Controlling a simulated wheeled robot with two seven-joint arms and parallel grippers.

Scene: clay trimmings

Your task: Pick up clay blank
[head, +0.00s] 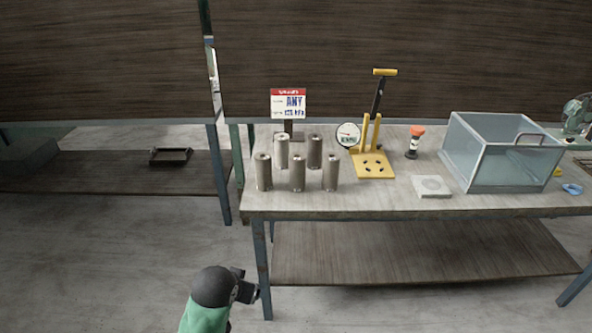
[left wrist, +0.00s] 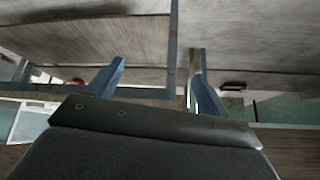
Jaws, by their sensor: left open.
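Several clay blanks (head: 298,173), grey-brown upright cylinders, stand in two rows near the left end of the workbench (head: 340,207) in the head view. They stand apart from any gripper. My left gripper (head: 255,286) is in front of and below the bench's left front corner, at the lower middle of the head view. It is open, with nothing seen in it. The left wrist view shows bench frame parts and floor, with no blank recognisable. My right gripper is in neither view.
Behind the blanks stands a sign (head: 288,103). To their right are a round gauge (head: 348,135), a yellow hand press (head: 373,163), an orange-topped bottle (head: 414,142), a flat grey slab (head: 432,186) and a clear bin (head: 500,155). A dark tray (head: 170,156) lies at left.

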